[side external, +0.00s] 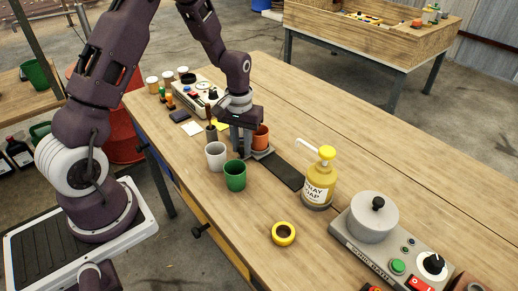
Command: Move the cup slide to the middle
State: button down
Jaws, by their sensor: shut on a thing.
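The cup slide is a grey carriage (264,153) with an orange-brown cup (261,138) on it. It sits at the far left end of a dark flat track (284,176) on the wooden table. My gripper (242,150) points down at the carriage, just left of the orange cup. Its fingers are shut on the cup slide; they hide the exact part held. The rest of the track, toward the yellow soap bottle, is bare.
A white cup (215,156) and a green cup (235,176) stand close in front of the slide. A yellow soap bottle (319,182) stands near the track's right end.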

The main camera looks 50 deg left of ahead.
jog(key=shift+d, duration=3.6)
jog(key=shift+c, duration=1)
grip_release()
notch_tip(320, 180, up, 8)
